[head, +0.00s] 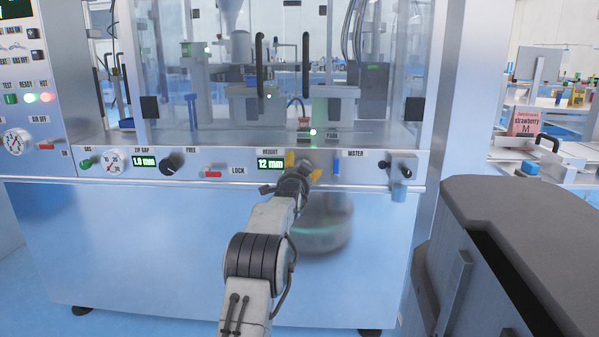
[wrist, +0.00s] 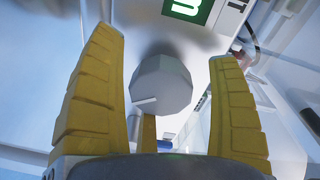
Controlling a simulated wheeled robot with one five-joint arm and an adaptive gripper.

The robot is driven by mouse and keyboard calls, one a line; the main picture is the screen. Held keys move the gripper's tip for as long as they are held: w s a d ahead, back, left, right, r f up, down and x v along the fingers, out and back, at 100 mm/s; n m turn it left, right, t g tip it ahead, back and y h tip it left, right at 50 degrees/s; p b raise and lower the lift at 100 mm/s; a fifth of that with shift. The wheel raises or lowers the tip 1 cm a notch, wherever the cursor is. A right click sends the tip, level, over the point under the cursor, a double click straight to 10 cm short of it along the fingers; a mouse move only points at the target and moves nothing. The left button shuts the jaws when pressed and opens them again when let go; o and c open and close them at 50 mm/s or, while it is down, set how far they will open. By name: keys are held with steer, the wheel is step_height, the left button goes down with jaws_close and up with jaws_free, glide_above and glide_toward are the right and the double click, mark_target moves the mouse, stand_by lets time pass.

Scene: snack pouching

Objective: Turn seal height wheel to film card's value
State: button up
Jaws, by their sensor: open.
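The seal height wheel shows in the wrist view as a grey, many-sided knob (wrist: 165,84) with a pale pointer mark at its lower left. My gripper (head: 303,164) is at the machine's front panel, just right of the HEIGHT display (head: 270,164), which reads 12 mm. In the wrist view its yellow fingers (wrist: 162,50) are open, one on each side of the knob, with gaps between. In the head view my gripper hides the wheel. A pink card (head: 524,122) reading "strawberry" and "M" stands at the right; its smaller print is not legible.
The panel also holds a ZIP GAP display (head: 143,161) reading 1.8 mm, a black FREE knob (head: 171,163), a red lock lever (head: 213,174) and a blue WATER part (head: 336,167). Clear guard doors with black handles (head: 305,64) rise above. A dark grey block (head: 520,215) stands at right.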

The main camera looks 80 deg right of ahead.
steer(key=shift+s+a, duration=0.1)
steer(key=shift+a+r, duration=0.1)
steer(key=shift+a, duration=0.25)
steer(key=a, duration=1.1)
steer(key=shift+r, duration=0.1)
stand_by(0.3)
